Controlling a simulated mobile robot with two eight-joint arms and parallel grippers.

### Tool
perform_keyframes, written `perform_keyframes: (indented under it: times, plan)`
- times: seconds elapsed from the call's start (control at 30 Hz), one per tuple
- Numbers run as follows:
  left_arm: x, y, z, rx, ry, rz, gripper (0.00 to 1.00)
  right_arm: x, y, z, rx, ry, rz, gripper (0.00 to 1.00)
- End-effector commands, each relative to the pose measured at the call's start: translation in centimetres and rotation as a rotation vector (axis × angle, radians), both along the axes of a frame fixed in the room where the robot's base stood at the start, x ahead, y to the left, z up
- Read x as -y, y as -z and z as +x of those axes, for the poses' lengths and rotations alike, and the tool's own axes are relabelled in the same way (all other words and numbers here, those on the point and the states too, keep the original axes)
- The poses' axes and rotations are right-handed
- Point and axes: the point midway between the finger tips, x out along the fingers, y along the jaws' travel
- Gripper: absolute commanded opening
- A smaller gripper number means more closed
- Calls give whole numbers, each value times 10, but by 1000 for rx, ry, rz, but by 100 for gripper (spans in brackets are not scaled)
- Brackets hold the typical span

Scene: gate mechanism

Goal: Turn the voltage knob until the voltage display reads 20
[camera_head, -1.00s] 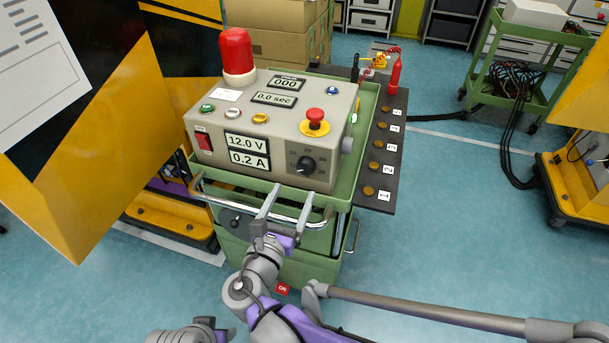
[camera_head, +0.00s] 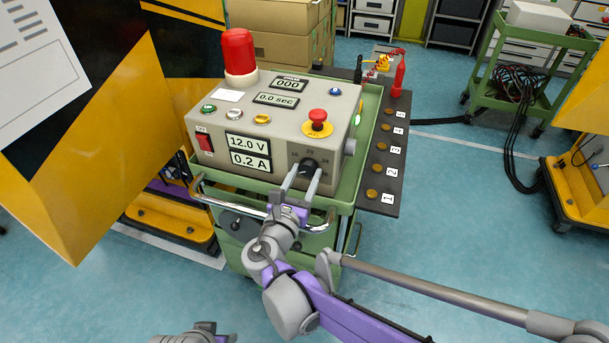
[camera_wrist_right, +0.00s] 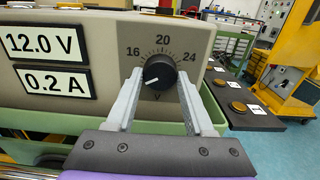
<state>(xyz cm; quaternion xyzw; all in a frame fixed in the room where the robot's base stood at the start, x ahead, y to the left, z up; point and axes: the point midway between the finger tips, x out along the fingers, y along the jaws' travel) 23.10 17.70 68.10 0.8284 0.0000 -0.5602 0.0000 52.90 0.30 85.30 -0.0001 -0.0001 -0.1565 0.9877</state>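The black voltage knob (camera_head: 309,165) is on the front right of the beige control box (camera_head: 215,170). In the right wrist view the knob (camera_wrist_right: 160,72) shows a scale marked 16, 20 and 24, and its white pointer line aims to the lower left. The voltage display (camera_head: 247,142) reads 12.0 V; it also shows in the right wrist view (camera_wrist_right: 45,42). My right gripper (camera_head: 303,177) is open, with one finger on each side of the knob; whether they touch it I cannot tell. My left gripper (camera_head: 195,335) is partly visible at the bottom edge, its fingers unclear.
A current display (camera_head: 250,161) reads 0.2 A. A red emergency button (camera_head: 318,117) sits above the knob. The green cart (camera_head: 355,185) has a chrome handle (camera_head: 235,208) below the box. A dark board with numbered brass buttons (camera_head: 383,170) is at the right.

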Motion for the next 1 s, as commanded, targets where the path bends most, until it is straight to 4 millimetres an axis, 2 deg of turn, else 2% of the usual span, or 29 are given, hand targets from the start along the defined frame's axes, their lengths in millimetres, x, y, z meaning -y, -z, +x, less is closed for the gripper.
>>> perform_keyframes:
  times: [0.03, 0.2, 0.27, 0.67, 1.0]
  plan:
    - [0, 0, 0, 0, 0, 0, 50, 0, 0, 0, 0, 0, 0, 39]
    - [0, 0, 0, 0, 0, 0, 50, 0, 0, 0, 0, 0, 0, 9]
    - [0, 0, 0, 0, 0, 0, 50, 0, 0, 0, 0, 0, 0, 0]
    - [0, -6, -1, 2, 0, 0, 50, 0, -1, 0, 24, -1, 74, 0]
    - [0, -23, -3, 7, 0, 0, 50, -1, -2, 0, 106, -1, 330, 0]
